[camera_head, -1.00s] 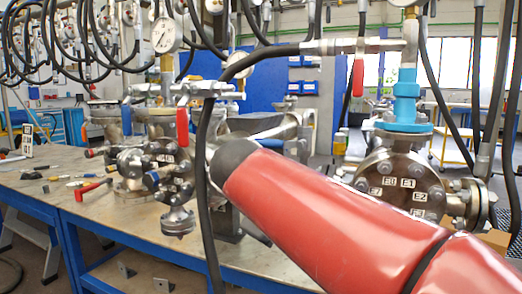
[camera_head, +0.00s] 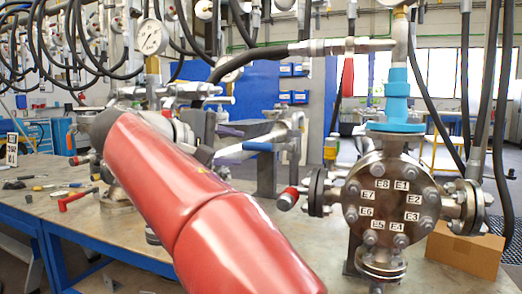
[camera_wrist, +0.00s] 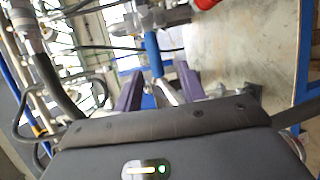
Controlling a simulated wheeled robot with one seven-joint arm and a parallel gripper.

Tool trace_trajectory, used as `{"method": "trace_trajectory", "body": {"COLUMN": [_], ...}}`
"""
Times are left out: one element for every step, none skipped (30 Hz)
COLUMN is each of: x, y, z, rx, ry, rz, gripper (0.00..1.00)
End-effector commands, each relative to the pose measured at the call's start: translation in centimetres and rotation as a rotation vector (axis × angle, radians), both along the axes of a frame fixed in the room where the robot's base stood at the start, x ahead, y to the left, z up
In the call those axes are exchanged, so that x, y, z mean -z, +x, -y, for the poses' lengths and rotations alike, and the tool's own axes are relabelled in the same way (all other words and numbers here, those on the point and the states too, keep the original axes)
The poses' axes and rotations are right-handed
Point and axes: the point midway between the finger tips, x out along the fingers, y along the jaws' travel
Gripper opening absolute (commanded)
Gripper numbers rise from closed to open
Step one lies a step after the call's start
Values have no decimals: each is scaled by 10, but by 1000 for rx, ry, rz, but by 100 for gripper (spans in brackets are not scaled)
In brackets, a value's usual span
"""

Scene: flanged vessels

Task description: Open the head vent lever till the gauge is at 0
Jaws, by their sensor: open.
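In the wrist view my gripper (camera_wrist: 160,88) is open, its two purple fingers spread. A blue-sleeved bar (camera_wrist: 153,55) with a bare metal end lies ahead of and between them; I see no contact. In the head view a metal bar with a blue sleeve (camera_head: 258,146) shows beside my gripper's purple finger; I cannot tell whether this is the head vent lever. A round white gauge (camera_head: 151,37) stands above the left vessel, its reading too small to tell. A red lever handle (camera_head: 348,77) hangs from the pipe at the right. My red arm hides most of the left vessel.
A flanged vessel with E labels (camera_head: 388,200) and a blue neck (camera_head: 397,95) stands at the right. A cardboard box (camera_head: 465,250) is beside it. Black hoses hang across the view. Loose tools and a red-handled tool (camera_head: 72,197) lie on the bench.

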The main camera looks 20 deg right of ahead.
Motion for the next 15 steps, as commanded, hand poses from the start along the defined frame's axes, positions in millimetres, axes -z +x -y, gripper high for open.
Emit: {"method": "trace_trajectory", "body": {"x": [-3, -4, -5, -6, -5, -4, -3, -2, -1, 0, 1, 2, 3, 4, 4], "y": [1, 1, 1, 3, 4, 6, 9, 11, 14, 17, 20, 23, 25, 27, 30], "z": [-5, -6, -5, -3, 0, 4, 8, 12, 19, 23, 27, 33, 37, 40, 44], "rx": [5, 9, 12, 14, 14, 15, 16, 15, 16, 16, 15, 16, 15, 15, 14], "ry": [-16, -22, -26, -28, -28, -28, -28, -28, -28, -28, -27, -27, -27, -27, -28], "rz": [10, 14, 17, 18, 18, 17, 17, 17, 17, 17, 17, 16, 16, 16, 16], "gripper": [40, 40, 40, 40, 40, 40, 40, 40, 40, 40, 40, 40, 40, 40, 40]}}
